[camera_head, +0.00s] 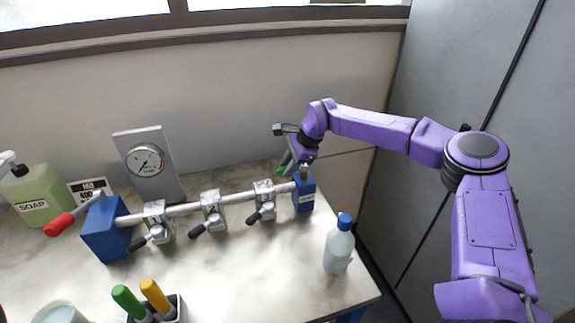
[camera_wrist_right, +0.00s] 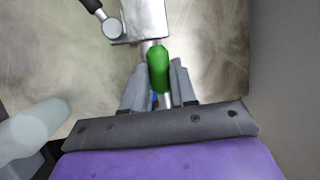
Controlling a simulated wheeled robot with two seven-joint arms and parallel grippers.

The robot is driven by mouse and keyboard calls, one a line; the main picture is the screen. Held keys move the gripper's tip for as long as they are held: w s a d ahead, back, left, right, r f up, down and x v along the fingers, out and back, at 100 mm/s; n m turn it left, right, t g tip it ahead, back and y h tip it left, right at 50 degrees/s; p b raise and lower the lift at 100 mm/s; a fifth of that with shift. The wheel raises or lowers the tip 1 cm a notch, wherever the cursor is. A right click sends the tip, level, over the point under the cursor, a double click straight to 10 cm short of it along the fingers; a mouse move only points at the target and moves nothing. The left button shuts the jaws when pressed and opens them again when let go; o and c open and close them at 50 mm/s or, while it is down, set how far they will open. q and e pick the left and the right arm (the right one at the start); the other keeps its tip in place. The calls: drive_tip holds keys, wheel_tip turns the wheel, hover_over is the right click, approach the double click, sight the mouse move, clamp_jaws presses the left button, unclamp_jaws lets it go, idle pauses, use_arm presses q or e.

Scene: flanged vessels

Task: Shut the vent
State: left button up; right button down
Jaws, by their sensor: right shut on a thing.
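A green handle (camera_head: 282,169) shows at the right end of the metal pipe (camera_head: 240,196), by the right blue block (camera_head: 304,194). I take it for the vent's handle; no vent label is readable. My right gripper (camera_head: 292,164) reaches down over it and hides part of it. In the right wrist view the green handle (camera_wrist_right: 160,70) lies lengthwise between the two grey fingers of my right gripper (camera_wrist_right: 158,82), which are shut on it. Three numbered valves with black levers sit along the pipe, including the middle one (camera_head: 211,210). My left gripper is not in view.
A red handle (camera_head: 60,224) sticks out by the left blue block (camera_head: 105,230). A pressure gauge (camera_head: 145,162) stands behind the pipe. A clear bottle with a blue cap (camera_head: 339,250) stands at the front right, near the table edge. A soap bottle (camera_head: 38,195) is at left.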

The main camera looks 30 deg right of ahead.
drive_tip(key=c, duration=0.9)
unclamp_jaws()
drive_tip(key=shift+d+r, duration=0.1)
drive_tip(key=shift+s+d+r+b, duration=0.15)
drive_tip(key=shift+r+b, duration=0.2)
drive_tip(key=b+v, duration=0.2)
drive_tip(key=v, duration=0.7)
drive_tip(key=shift+r, duration=0.25)
drive_tip(key=shift+s, duration=0.15)
